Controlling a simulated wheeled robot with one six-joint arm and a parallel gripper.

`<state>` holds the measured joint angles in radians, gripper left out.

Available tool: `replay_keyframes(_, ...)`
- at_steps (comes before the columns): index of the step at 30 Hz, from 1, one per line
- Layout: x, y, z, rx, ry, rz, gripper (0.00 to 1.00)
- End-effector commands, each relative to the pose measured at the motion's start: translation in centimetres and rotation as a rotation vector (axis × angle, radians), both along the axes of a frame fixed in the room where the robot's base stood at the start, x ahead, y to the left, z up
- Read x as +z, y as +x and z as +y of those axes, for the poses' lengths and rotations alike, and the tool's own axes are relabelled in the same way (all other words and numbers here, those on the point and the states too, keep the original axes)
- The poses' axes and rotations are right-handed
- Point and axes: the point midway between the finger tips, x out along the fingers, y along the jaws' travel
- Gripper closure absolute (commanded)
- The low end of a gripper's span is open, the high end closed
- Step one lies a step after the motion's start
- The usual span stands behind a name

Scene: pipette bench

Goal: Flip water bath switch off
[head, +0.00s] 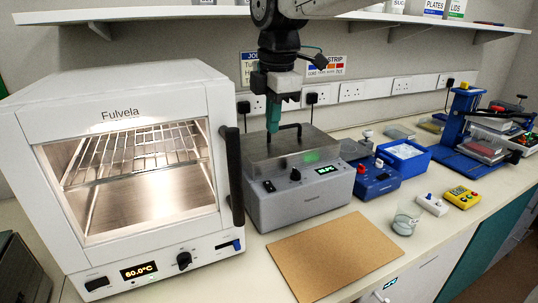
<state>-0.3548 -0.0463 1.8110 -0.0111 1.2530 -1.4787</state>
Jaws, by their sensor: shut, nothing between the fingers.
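The water bath (295,208) is a grey box with a metal lid, standing on the bench right of the oven. Its front panel has a black rocker switch (269,186) at the left, a dark knob (295,174) in the middle and a lit green display (328,169). Which way the switch is tipped is too small to tell. My gripper (273,130) points down over the left part of the lid, behind and above the switch. Its teal fingers are shut and empty. Whether the fingertips touch the lid cannot be told.
The white oven (120,110) with a dark door handle stands close on the left. A black lid handle (284,127) rises near my fingers. A brown board (333,255) lies in front. A blue device (374,180) and a glass beaker (405,220) stand to the right.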

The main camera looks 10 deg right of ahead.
Motion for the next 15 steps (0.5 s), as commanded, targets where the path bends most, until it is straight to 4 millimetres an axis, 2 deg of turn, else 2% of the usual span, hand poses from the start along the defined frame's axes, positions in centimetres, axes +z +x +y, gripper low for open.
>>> replay_keyframes(8,-0.3,0.1,0.0,0.000,-0.001,0.003,1.00)
replay_keyframes(11,-1.1,0.2,0.1,0.000,-0.003,0.006,1.00)
replay_keyframes(15,-3.5,0.4,0.1,0.000,-0.003,0.006,1.00)
